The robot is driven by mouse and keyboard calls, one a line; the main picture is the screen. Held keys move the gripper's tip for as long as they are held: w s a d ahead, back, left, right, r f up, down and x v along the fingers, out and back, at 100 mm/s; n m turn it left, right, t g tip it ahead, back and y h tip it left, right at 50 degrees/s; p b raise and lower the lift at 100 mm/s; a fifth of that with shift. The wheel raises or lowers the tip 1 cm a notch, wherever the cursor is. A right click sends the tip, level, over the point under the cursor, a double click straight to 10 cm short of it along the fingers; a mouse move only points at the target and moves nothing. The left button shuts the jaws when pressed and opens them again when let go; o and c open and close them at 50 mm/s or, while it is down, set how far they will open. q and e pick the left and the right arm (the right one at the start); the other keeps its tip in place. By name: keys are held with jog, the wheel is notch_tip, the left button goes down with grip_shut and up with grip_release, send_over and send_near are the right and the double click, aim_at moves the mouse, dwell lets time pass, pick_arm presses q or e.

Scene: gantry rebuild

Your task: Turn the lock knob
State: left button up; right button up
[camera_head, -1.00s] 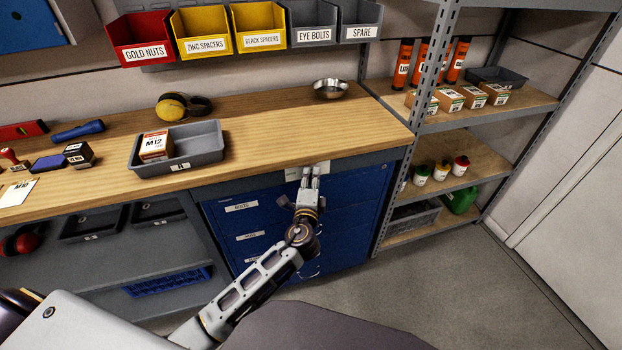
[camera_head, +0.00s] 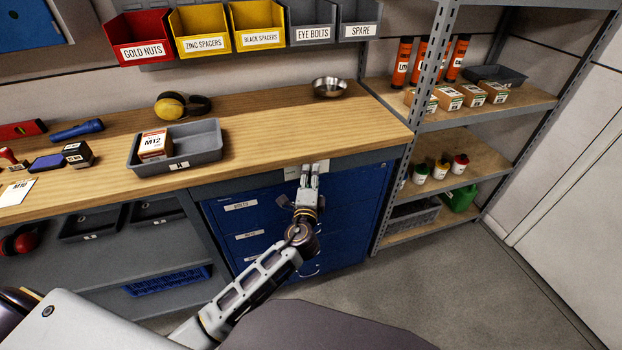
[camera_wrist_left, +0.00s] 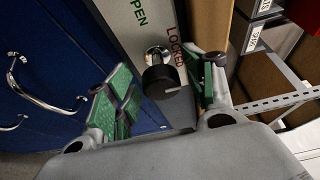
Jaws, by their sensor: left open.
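The lock knob (camera_wrist_left: 160,82) is a dark round knob with a shiny metal part on a pale plate (camera_wrist_left: 135,22) lettered OPEN and LOCKED in the left wrist view. A thin light mark on the knob lies on the side near LOCKED; its exact setting is unclear. My left gripper (camera_wrist_left: 160,92) is open, with green-padded fingers on either side of the knob. Gaps seem to show between pads and knob. In the head view my left gripper (camera_head: 312,170) reaches the plate under the bench's front edge, over the blue drawer cabinet (camera_head: 350,215), and hides the knob. My right gripper is not in view.
The wooden bench (camera_head: 280,125) overhangs the cabinet just above my gripper. It bears a grey tray (camera_head: 205,155) with an M12 box and a metal bowl (camera_head: 329,88). A metal shelf rack (camera_head: 395,160) stands close on the right. The floor at right is clear.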

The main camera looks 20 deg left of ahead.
pick_arm(q)
jog(key=v, duration=0.8)
dwell(0.4)
dwell(0.5)
jog(key=shift+w, duration=0.1)
